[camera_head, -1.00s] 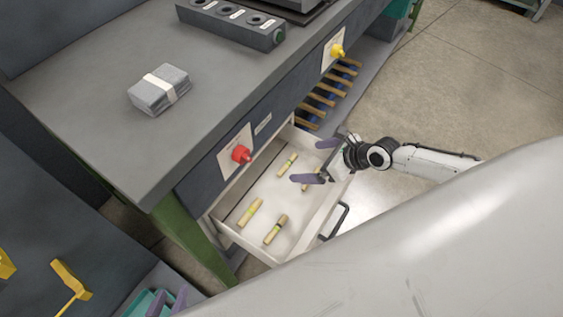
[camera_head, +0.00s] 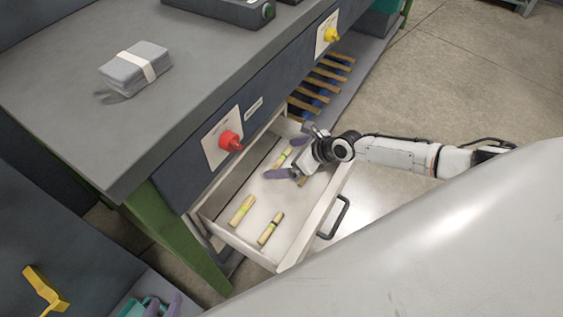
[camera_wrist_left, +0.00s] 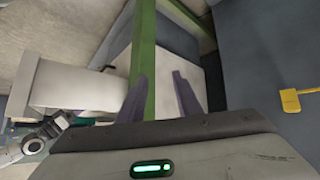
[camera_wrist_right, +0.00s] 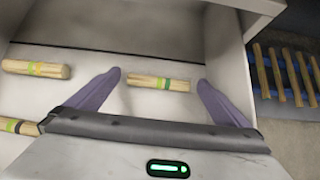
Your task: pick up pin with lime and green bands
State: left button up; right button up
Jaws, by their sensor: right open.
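A pale wooden pin (camera_wrist_right: 158,83) with narrow lime and darker greenish bands lies on the drawer floor between my right gripper's fingers in the right wrist view. The same pin shows in the head view (camera_head: 284,158). My right gripper (camera_head: 288,159) is open over the drawer, with both fingers apart from the pin. A second pin with greenish bands (camera_wrist_right: 35,69) lies to its left; a third (camera_wrist_right: 18,126), with lime and dark bands, is partly cut off. The exact band colours are hard to tell. My left gripper (camera_wrist_left: 162,92) is open and empty outside the drawer.
The white drawer (camera_head: 334,190) stands open below the grey bench (camera_head: 70,110), with a black handle (camera_head: 335,217) on its front. A slatted rack (camera_head: 320,88) stands beside the drawer.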

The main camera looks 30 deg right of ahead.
jog(key=c, duration=1.1)
